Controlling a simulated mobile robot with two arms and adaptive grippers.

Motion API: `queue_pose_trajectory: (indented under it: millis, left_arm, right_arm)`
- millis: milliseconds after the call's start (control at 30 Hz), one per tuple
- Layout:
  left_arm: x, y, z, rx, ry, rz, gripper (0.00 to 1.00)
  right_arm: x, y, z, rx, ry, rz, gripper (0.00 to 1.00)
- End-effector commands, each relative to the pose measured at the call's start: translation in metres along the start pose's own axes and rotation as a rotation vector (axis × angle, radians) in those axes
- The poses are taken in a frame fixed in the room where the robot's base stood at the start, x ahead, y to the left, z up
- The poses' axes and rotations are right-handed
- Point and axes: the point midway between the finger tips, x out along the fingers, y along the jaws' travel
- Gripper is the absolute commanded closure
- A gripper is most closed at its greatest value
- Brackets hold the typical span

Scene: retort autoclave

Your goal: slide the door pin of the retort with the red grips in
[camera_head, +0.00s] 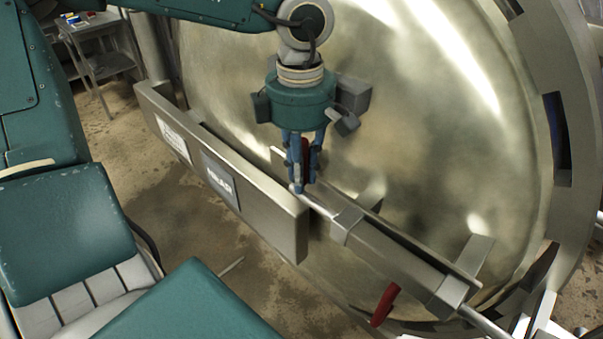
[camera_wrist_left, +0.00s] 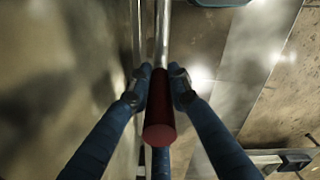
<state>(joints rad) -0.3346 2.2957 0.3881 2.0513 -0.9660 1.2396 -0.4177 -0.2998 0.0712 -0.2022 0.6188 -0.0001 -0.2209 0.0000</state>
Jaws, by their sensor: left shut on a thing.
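The retort door (camera_head: 400,140) is a large, round, brass-coloured disc. The door pin (camera_head: 318,204) is a bright metal rod lying along a slanted grey housing on the door, passing through a block. A rod end also shows at the lower right, by the door rim. My left gripper (camera_head: 302,182) points down, its blue fingers shut on a red grip (camera_head: 305,148) at the pin's upper-left part. In the left wrist view this red grip (camera_wrist_left: 159,112) sits between the fingertips (camera_wrist_left: 159,88). Another red grip (camera_head: 384,306) sticks out lower right. My right gripper is not in view.
A long grey beam (camera_head: 275,215) with labels runs alongside the pin's upper-left end, close to my left gripper. The heavy slotted rim (camera_head: 585,120) surrounds the door at the right. A small table (camera_head: 100,50) stands far back left on the stained floor.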

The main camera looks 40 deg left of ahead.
Motion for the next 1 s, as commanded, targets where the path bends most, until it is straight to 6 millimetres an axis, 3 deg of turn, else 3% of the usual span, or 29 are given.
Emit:
queue_pose_trajectory:
  millis: [33,67,167,400,567,1000]
  left_arm:
    - [0.000,-0.002,0.001,0.001,-0.002,-0.005,1.00]
    - [0.000,-0.002,0.001,0.001,-0.002,-0.005,0.79]
    - [0.001,-0.002,0.001,0.001,-0.001,-0.005,0.62]
    - [0.001,-0.001,0.000,0.000,0.002,-0.003,0.62]
    - [-0.008,0.000,0.000,-0.001,0.001,0.000,0.62]
    - [-0.094,-0.001,0.002,0.000,0.001,0.001,0.62]
  right_arm:
    - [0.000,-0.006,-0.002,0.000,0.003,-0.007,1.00]
    - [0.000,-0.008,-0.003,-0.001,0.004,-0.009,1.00]
    - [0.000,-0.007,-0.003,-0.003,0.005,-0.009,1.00]
    - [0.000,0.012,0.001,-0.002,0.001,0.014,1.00]
    - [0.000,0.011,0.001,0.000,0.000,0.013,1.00]
    - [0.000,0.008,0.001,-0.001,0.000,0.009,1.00]
